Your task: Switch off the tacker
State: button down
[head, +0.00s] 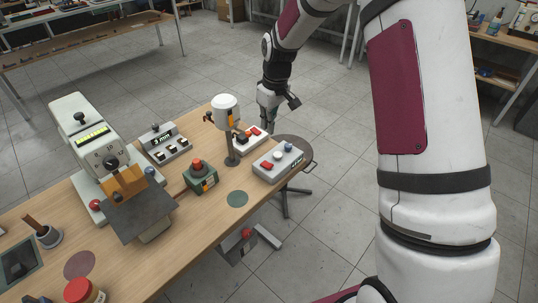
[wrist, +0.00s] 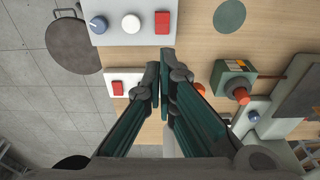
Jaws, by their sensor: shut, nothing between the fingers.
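Nothing legible names the tacker; a large cream machine (head: 90,140) with a dial stands on the bench at left and may be it. Two control boxes lie near the bench's right end. A grey box (head: 278,165) carries a red rocker, a white knob and a blue knob; it also shows at the top of the wrist view (wrist: 100,38). My gripper (head: 269,120) is shut and empty, above the bench end by these boxes (wrist: 160,62).
A white canister on a stand (head: 225,110) rises close left of the white box. A green box with a red button (head: 204,184) and a switch box marked 3 mm (head: 165,150) stand further left. A round stool (head: 294,148) is beyond the bench end. A green disc (head: 237,198) lies flat.

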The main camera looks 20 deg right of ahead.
jog(key=p, duration=0.1)
send_over(271, 165)
jog(key=w+a, duration=0.1)
jog(key=w, duration=0.1)
notch_tip(271, 165, down, 10)
jog(key=shift+a+f, duration=0.1)
jog(key=shift+s+d+f+p, duration=0.15)
jog(key=shift+s+f+p, duration=0.1)
jog(key=shift+f, duration=0.3)
jog(key=shift+s+d+f+p, duration=0.1)
jog(key=shift+s+f+p, duration=0.1)
jog(key=shift+f, duration=0.3)
jog(key=shift+s+d+f, duration=0.1)
jog(key=shift+f, duration=0.6)
jog(key=shift+s+d+f, duration=0.4)
jog(key=shift+s+f, duration=0.2)
